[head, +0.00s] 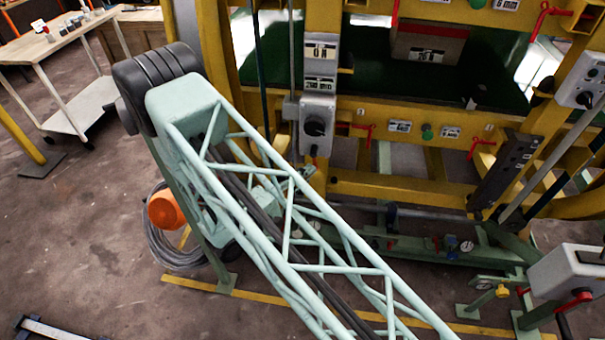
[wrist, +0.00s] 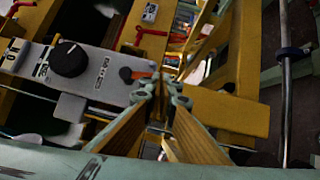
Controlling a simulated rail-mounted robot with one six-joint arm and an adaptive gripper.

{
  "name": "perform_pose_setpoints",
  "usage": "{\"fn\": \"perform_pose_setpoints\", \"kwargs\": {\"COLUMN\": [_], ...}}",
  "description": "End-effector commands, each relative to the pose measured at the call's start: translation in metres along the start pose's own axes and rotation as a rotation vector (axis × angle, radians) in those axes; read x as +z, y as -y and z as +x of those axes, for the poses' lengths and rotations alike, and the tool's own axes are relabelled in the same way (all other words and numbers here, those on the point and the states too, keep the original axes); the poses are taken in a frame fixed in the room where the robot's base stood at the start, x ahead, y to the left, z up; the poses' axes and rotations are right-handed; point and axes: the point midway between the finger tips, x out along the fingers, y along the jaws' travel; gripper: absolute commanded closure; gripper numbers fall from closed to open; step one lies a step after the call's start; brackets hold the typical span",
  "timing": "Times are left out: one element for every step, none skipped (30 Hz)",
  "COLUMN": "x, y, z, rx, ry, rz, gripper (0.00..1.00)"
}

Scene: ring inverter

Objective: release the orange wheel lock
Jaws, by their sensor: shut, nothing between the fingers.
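A larger orange round part (head: 165,211) lies beside coiled cable.
The yellow frame (head: 400,187) carries red handles (head: 481,146) and green buttons (head: 427,131) right of the grey box. Green floor rails (head: 420,250) and a grey box with a red handle (head: 570,275) stand at lower right. A workbench (head: 50,42) is at far left.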

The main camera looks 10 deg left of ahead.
Motion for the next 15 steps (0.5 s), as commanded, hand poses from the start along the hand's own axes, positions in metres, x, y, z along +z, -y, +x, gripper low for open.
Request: {"fn": "perform_pose_setpoints", "kwargs": {"x": [0.002, 0.003, 0.004, 0.005, 0.006, 0.007, 0.008, 0.009, 0.010, 0.010, 0.011, 0.012, 0.013, 0.014, 0.015], "y": [0.002, 0.003, 0.003, 0.003, 0.004, 0.004, 0.004, 0.005, 0.005, 0.005, 0.005, 0.005, 0.005, 0.005, 0.005], "z": [0.002, 0.003, 0.004, 0.005, 0.005, 0.006, 0.006, 0.007, 0.008, 0.008, 0.009, 0.010, 0.010, 0.011, 0.012], "rx": [-0.001, -0.001, -0.001, -0.001, -0.001, -0.001, -0.001, -0.001, -0.001, -0.001, -0.001, -0.001, -0.001, -0.001, -0.001], "ry": [0.002, 0.003, 0.003, 0.003, 0.003, 0.003, 0.003, 0.003, 0.003, 0.003, 0.003, 0.003, 0.003, 0.003, 0.003], "rz": [0.000, 0.000, 0.000, -0.001, -0.001, -0.001, -0.002, -0.002, -0.002, -0.002, -0.002, -0.002, -0.002, -0.001, -0.001], "gripper": [1.00, 1.00, 1.00, 1.00, 1.00, 1.00, 1.00, 1.00, 1.00, 1.00, 1.00, 1.00, 1.00, 1.00, 1.00]}}
